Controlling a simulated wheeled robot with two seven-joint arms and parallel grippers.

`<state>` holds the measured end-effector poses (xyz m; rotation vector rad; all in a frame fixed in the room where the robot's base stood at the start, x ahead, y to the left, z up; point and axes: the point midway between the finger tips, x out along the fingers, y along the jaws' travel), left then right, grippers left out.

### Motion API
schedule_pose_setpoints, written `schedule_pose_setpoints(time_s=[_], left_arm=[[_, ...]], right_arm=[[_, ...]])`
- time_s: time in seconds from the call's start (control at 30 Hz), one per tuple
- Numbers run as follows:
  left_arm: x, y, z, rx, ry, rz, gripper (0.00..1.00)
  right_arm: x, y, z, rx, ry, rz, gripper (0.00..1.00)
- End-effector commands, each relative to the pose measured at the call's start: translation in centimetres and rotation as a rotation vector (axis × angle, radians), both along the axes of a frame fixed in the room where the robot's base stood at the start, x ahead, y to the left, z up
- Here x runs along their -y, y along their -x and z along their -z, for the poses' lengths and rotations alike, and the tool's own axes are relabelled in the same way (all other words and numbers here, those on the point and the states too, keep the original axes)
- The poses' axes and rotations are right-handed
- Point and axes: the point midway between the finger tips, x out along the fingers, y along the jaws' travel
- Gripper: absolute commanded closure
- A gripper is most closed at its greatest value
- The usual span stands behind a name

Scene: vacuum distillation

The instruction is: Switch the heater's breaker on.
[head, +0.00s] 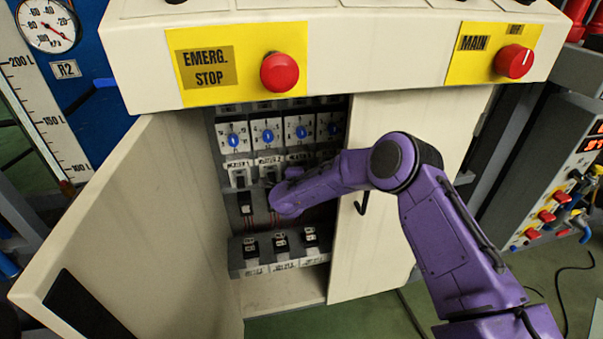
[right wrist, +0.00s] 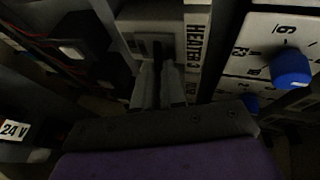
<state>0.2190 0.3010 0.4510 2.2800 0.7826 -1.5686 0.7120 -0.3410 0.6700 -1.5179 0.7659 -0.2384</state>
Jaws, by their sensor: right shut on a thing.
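The heater breaker (right wrist: 160,22) is a pale block with a dark recess in the right wrist view. Beside it is a white label (right wrist: 194,45) reading "HEATER" and a final character that is hard to read. My right gripper (right wrist: 160,85) has its narrow grey fingers closed together at the front of this breaker, on its switch lever. The fingers hide most of the lever, so its position cannot be told. In the head view my purple right arm reaches into the open cabinet and covers the gripper and this breaker. My left gripper is not in view.
The cabinet's left door (head: 120,225) stands open and its right door (head: 385,245) is beside my arm. Blue knobs (head: 268,134) sit above the breaker row. A red emergency stop button (head: 279,72) and a red main switch (head: 514,61) are on the panel overhead.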

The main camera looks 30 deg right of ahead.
Motion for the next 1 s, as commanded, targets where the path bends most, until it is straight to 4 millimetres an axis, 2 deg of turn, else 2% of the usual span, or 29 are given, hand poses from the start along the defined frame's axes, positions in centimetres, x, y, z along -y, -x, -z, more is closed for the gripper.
schedule_pose_setpoints(time_s=[0.17, 0.2, 0.27, 0.63, 1.0], left_arm=[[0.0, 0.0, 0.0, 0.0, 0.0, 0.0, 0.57], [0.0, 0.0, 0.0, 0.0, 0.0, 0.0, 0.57], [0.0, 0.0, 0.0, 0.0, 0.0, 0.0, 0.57], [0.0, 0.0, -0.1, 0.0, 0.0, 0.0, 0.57], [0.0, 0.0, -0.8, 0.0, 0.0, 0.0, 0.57]], right_arm=[[0.0, 0.0, 0.0, -0.001, 0.0, -0.001, 1.0], [0.0, 0.0, 0.0, -0.001, 0.0, -0.001, 0.83], [0.0, 0.0, 0.0, -0.001, 0.001, 0.0, 0.64], [-0.5, 0.5, -0.4, 0.002, 0.001, -0.001, 0.64], [-5.3, 6.6, -2.7, 0.001, 0.002, -0.004, 0.64]])
